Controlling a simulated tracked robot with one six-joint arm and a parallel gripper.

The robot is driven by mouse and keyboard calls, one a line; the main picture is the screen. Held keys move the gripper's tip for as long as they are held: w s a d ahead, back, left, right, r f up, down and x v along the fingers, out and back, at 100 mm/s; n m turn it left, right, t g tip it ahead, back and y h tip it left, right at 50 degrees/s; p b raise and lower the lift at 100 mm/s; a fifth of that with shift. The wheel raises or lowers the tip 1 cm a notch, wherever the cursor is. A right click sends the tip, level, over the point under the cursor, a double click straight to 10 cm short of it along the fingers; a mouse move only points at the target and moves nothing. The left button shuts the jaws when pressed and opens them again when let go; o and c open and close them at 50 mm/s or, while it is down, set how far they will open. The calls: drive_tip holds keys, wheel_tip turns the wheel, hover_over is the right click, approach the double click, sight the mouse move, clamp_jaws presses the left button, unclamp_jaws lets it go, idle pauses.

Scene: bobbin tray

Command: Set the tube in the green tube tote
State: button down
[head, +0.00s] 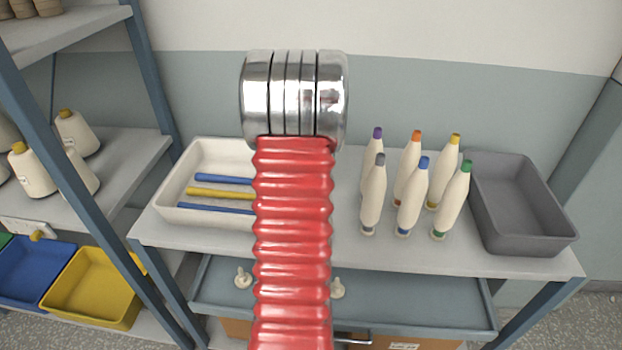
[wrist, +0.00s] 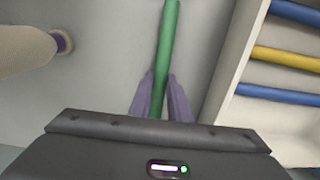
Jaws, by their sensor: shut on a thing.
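My gripper (wrist: 160,82) shows in the wrist view with its two purple-grey fingers shut on a green tube (wrist: 169,38). The tube stands out beyond the fingertips, over a pale grey surface. In the head view my red bellows arm hides the gripper and the green tube. A sliver of a green tote (head: 4,239) shows at the left edge of the head view, beside a blue bin; most of it is cut off.
On the bench, a white tray (head: 170,214) holds blue and yellow tubes, also seen in the wrist view (wrist: 226,98). Several upright bobbins (head: 411,200) stand beside an empty grey tray (head: 520,200). Blue (head: 35,272) and yellow (head: 95,287) bins sit on the left rack's low shelf.

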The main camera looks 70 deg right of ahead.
drive_tip(key=shift+f, duration=0.1)
drive_tip(key=c, duration=1.7)
unclamp_jaws()
drive_tip(key=shift+o, duration=0.2)
wheel_tip(320, 180, up, 12)
drive_tip(key=shift+d, duration=0.15)
